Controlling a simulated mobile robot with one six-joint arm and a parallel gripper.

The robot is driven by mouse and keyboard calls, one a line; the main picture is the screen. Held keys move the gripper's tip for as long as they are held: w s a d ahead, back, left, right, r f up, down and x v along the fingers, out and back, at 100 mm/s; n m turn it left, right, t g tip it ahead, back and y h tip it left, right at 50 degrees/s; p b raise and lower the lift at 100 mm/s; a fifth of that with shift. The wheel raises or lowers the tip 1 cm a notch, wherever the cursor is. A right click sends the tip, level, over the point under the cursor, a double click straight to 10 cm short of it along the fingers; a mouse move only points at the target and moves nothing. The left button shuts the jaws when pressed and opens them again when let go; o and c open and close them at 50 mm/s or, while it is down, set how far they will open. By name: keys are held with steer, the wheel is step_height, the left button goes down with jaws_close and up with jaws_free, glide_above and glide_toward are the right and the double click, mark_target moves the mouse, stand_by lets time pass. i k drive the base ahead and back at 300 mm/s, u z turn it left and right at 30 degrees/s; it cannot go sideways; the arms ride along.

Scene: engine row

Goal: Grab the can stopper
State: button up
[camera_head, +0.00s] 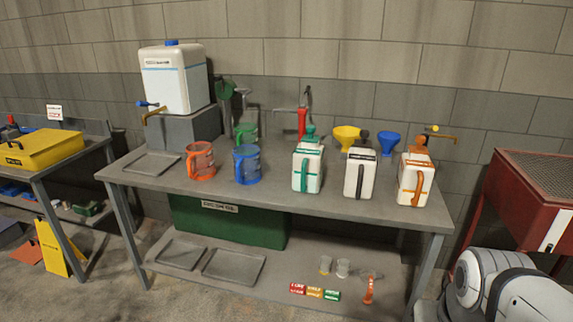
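Three white cans stand in a row on the right part of the grey bench: one with a green handle (314,170), one with a black handle (367,180) and one with an orange handle (405,185). A green stopper (310,131) tops the first can, a dark stopper (363,139) the second and an orange stopper (420,141) the third. I cannot tell which one the task's can stopper is. My white arm shows at the bottom right, but my gripper is out of view.
An orange jug (201,162) and a blue jug (246,166) stand left of the cans. Behind are a yellow funnel (346,136), a blue funnel (388,143) and a red pump (302,122). A red cabinet (530,200) stands right. The bench's front edge before the cans is clear.

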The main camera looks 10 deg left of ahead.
mark_target(310, 138)
steer(key=u, duration=0.85)
steer(key=k, duration=1.25)
steer(key=u, duration=1.05)
steer(key=i, duration=0.6)
steer(key=z, duration=0.4)
steer(key=i, duration=1.95)
steer(key=z, duration=1.4)
steer(key=i, duration=1.1)
steer(key=z, duration=0.95)
steer(key=i, duration=0.25)
steer(key=z, duration=0.1)
steer(key=k, duration=0.75)
steer(key=z, duration=0.05)
